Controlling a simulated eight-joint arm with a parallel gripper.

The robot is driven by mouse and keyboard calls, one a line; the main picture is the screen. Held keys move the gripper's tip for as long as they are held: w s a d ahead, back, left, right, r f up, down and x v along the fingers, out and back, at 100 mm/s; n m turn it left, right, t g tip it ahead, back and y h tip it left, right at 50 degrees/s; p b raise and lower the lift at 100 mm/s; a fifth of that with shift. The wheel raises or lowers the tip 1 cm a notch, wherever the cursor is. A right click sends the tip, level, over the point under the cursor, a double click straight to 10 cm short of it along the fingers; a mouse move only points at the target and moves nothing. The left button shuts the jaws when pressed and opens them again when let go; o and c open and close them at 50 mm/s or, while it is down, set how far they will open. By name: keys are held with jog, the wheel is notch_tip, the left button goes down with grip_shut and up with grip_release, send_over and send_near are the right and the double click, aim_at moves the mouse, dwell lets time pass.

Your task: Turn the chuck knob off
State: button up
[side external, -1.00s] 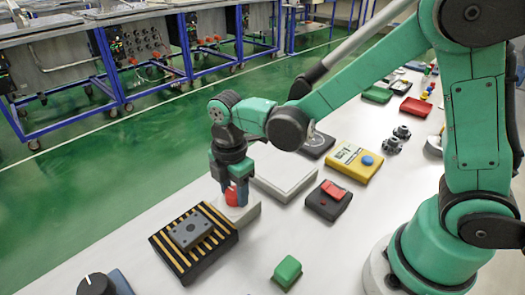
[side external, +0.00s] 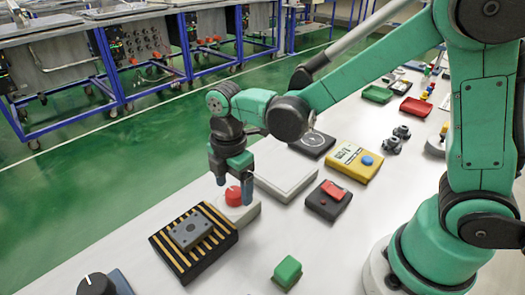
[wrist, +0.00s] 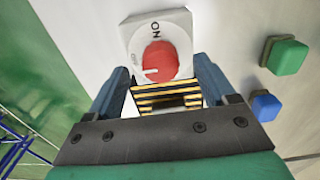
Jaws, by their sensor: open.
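The chuck knob (side external: 233,196) is a round red knob on a white base (side external: 247,213), just behind the black-and-yellow striped block. In the wrist view the red knob (wrist: 159,62) has a white mark at its lower left. The word ON is on the base above it, and a fainter label is at its left. The mark points left, away from ON. My gripper (side external: 233,182) is open, its fingers above and to either side of the knob. In the wrist view the open fingers (wrist: 162,75) flank the knob with gaps and hold nothing.
The striped block (side external: 170,258) with a grey plate (side external: 190,231) stands in front of the knob. A white pad (side external: 287,180), a black box with a red switch (side external: 327,202) and a green block (side external: 287,271) lie to the right. A black dial (side external: 96,285) is front left.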

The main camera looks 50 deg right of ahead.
aim_at(238, 190)
jog(key=shift+r, duration=2.15)
jog(key=shift+s+d+r+m, duration=0.2)
jog(key=shift+d+r+m, duration=0.15)
jog(key=shift+m, duration=0.25)
jog(key=s+d+r+m+t, duration=0.3)
jog(key=s+d+m+t, duration=0.2)
jog(key=m, duration=1.2)
jog(key=shift+d+t, duration=1.1)
jog(key=shift+d, duration=0.15)
